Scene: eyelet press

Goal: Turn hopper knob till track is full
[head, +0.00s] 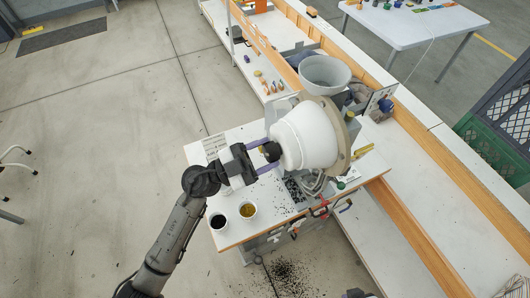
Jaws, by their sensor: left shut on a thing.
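The white hopper (305,136) of the eyelet press stands over the small white worktable, with a tan ring around its right side. Its dark knob (270,151) is on the left side of the hopper. My left gripper (264,157) reaches in from the left and is shut on the knob, with its fingers on either side of it. The track cannot be made out in this view; the hopper and gripper cover much of the press. My right gripper is not in view.
On the worktable (232,233) stand a cup with dark contents (218,221) and a cup with golden contents (247,210). Dark bits are scattered on the table and on the floor (290,275). A grey bowl (325,74) sits behind the hopper. A long bench (430,190) runs along the right.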

